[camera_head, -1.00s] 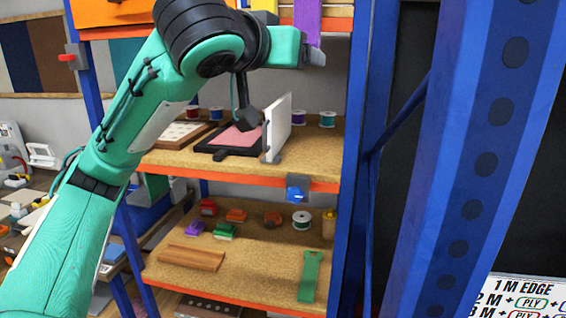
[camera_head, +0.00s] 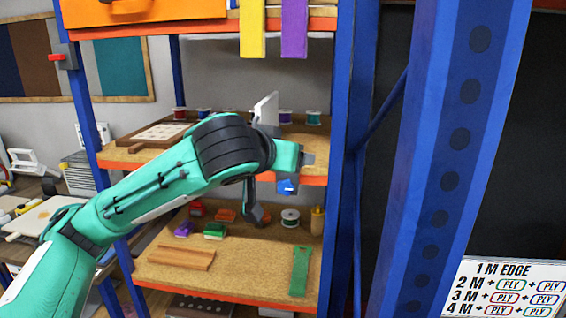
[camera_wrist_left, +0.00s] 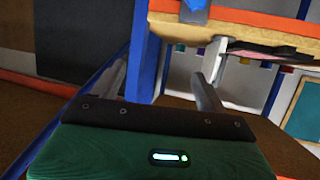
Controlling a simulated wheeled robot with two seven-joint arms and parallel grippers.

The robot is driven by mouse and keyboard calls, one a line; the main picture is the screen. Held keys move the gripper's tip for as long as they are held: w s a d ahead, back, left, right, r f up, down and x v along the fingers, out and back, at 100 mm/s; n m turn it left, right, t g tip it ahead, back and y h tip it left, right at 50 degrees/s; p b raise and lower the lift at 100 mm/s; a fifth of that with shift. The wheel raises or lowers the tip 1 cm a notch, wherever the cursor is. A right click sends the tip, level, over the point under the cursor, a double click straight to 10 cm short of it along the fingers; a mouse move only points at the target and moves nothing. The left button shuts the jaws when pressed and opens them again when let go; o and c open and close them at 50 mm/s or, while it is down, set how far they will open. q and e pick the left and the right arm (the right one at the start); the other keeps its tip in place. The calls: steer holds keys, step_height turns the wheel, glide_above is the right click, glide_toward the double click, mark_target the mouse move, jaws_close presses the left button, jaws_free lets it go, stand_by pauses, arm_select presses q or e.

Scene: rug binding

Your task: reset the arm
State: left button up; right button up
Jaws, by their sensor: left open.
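My left arm (camera_head: 150,195) comes in from the left in the head view and reaches across the front of the shelf rack. Its wrist is near the middle shelf's front edge, and a dark part of it (camera_head: 253,205) hangs in front of the lower shelf. In the left wrist view my left gripper (camera_wrist_left: 163,72) has its two fingers well apart, with nothing seen between them. The fingertips point toward the rack's underside and a blue post. My right gripper is not in view.
The blue post (camera_head: 345,130) stands right of the arm. The middle shelf's orange edge (camera_head: 313,180) is close to the wrist. The lower shelf (camera_head: 235,262) holds a brown block (camera_head: 182,257), a green strip (camera_head: 300,270) and a spool (camera_head: 290,217). A sign (camera_head: 510,290) is at right.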

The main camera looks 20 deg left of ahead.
arm_select(q)
steer(key=s+d+f+m+g+h, duration=0.1)
steer(key=s+d+f, duration=0.1)
steer(key=f, duration=0.7)
steer(key=s+d+f+m+g+h, duration=0.1)
steer(key=s+d+f+g, duration=0.15)
steer(key=f, duration=0.65)
steer(key=s+d+f+m+g+h, duration=0.1)
steer(key=d+f, duration=0.1)
steer(key=f, duration=0.8)
steer(key=s+a+f+n+g+y, duration=0.1)
steer(key=s+a+f+g, duration=0.2)
steer(key=s+f, duration=0.85)
steer(key=s+a+f+g+y, duration=0.2)
steer(key=s+a+f+g, duration=0.1)
steer(key=s+f, duration=0.9)
step_height(320, 180, down, 32)
steer(key=s, duration=0.3)
steer(key=s+a+f+g, duration=0.1)
steer(key=s+a+f, duration=0.1)
steer(key=s+f, duration=0.7)
steer(key=s+a+f+g, duration=0.1)
steer(key=s+f, duration=0.8)
steer(key=shift+s+a+f, duration=0.15)
steer(key=shift+s+a, duration=0.05)
steer(key=shift+a, duration=0.15)
